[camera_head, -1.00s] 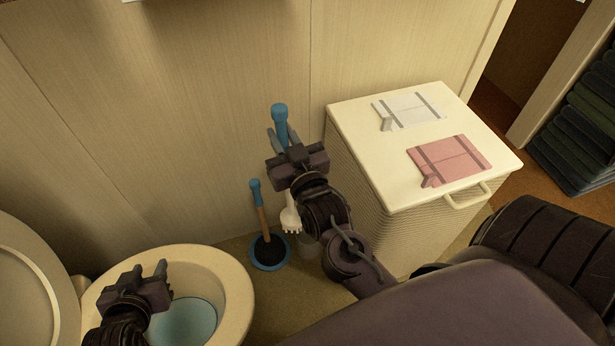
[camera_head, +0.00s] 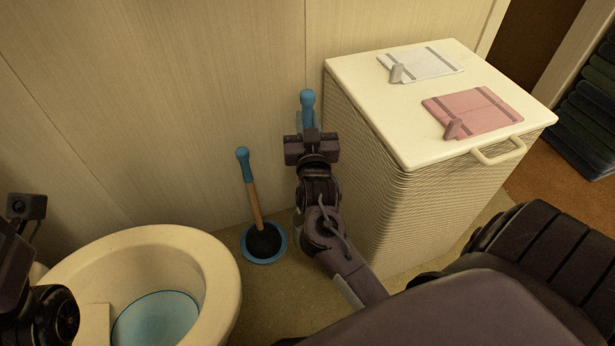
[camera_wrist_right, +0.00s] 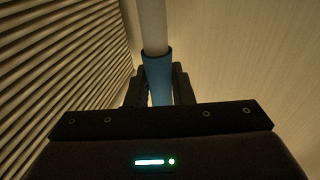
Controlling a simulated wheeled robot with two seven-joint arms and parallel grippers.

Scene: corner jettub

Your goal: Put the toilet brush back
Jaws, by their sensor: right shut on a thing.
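The toilet brush has a blue handle (camera_head: 307,98) that stands up above my right gripper (camera_head: 308,128) in the head view. My right gripper is shut on this handle, between the wall and the white hamper. In the right wrist view the blue grip (camera_wrist_right: 158,78) sits between both fingers, and a pale shaft (camera_wrist_right: 152,25) runs on beyond it. The brush head and the brush holder are hidden behind my right arm in the head view. My left gripper (camera_head: 22,225) is partly in view at the left edge, beside the toilet; its fingers are unclear.
A plunger (camera_head: 254,205) with a blue-tipped wooden handle stands on the floor left of my right arm. The toilet (camera_head: 215,265) is open at lower left.

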